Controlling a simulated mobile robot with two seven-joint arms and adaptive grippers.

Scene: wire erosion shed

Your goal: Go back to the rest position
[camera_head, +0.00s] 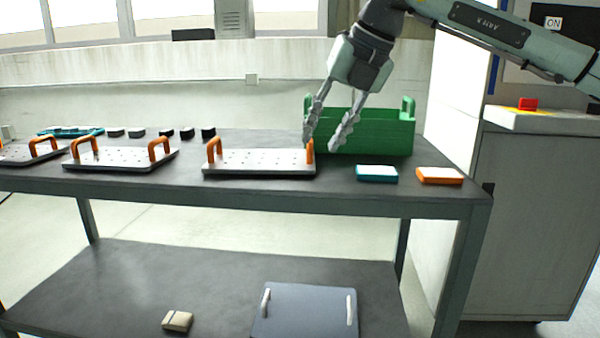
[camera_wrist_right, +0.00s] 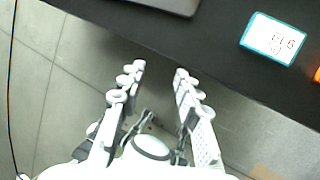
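My right gripper (camera_head: 328,140) comes in from the upper right in the head view and hangs fingers-down. It appears in front of the green crate (camera_head: 375,133) and the right end of the nearest perforated plate. In the right wrist view its two fingers (camera_wrist_right: 157,75) are apart with nothing between them. They point toward the front edge of the dark tabletop, with floor showing beneath. My left gripper is not in the head view.
On the table (camera_head: 390,198) are metal plates with orange handles (camera_head: 258,162), a teal-edged block (camera_head: 377,173) and an orange block (camera_head: 439,176). A lower shelf holds a dark panel (camera_head: 306,312) and a beige block (camera_head: 177,321). A machine cabinet with a red button (camera_head: 528,103) stands right.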

